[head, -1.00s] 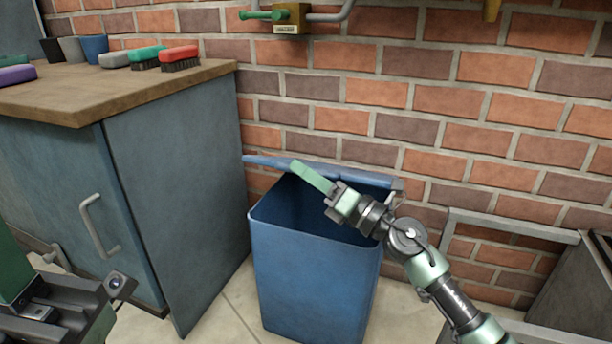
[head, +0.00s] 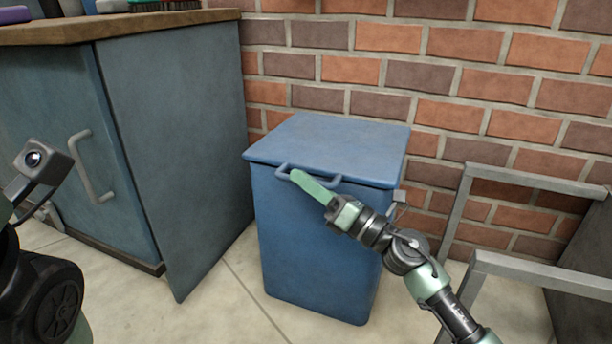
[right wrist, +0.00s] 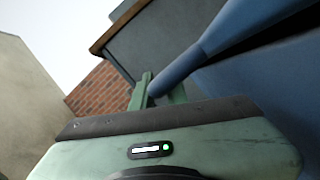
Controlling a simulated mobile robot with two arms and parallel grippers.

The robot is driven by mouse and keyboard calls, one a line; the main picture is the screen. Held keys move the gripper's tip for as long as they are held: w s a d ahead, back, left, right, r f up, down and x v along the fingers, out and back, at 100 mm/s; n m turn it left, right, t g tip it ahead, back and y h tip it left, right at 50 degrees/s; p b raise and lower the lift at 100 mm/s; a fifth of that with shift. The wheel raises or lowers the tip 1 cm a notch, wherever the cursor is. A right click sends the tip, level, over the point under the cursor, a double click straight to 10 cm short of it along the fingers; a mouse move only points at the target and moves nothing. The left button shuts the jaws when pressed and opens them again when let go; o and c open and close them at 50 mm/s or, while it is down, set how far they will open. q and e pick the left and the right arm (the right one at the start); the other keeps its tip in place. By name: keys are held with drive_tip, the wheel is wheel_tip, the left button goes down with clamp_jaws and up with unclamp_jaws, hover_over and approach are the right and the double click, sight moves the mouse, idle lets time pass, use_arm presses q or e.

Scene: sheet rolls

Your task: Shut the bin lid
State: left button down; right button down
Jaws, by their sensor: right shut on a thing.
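The blue bin (head: 312,255) stands on the floor against the brick wall. Its blue lid (head: 330,145) lies flat over the top, and no opening shows. A blue bar handle (head: 335,181) sticks out from the lid's front edge. My right gripper (head: 302,178) is at the left part of this handle, shut on it. In the right wrist view the green fingers (right wrist: 160,92) are around the handle bar (right wrist: 178,72). My left arm shows at the left edge of the head view, but its fingers are not visible.
A blue-grey cabinet (head: 180,150) with a wooden top (head: 110,27) stands left of the bin. Brushes and cups sit on that top. A grey metal frame (head: 520,181) stands to the right. Bare tiled floor (head: 225,290) lies in front.

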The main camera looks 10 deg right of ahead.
drive_tip(key=shift+a+f, duration=0.1)
drive_tip(key=shift+f, duration=0.55)
drive_tip(key=shift+s+a+f, duration=0.1)
drive_tip(key=shift+f, duration=0.1)
drive_tip(key=c, duration=1.6)
unclamp_jaws()
drive_tip(key=shift+o, duration=1)
drive_tip(key=shift+r, duration=0.1)
drive_tip(key=shift+d, duration=0.3)
drive_tip(key=p+v, duration=0.1)
drive_tip(key=v, duration=0.6)
drive_tip(key=shift+s+d, duration=0.15)
drive_tip(key=shift+s, duration=0.05)
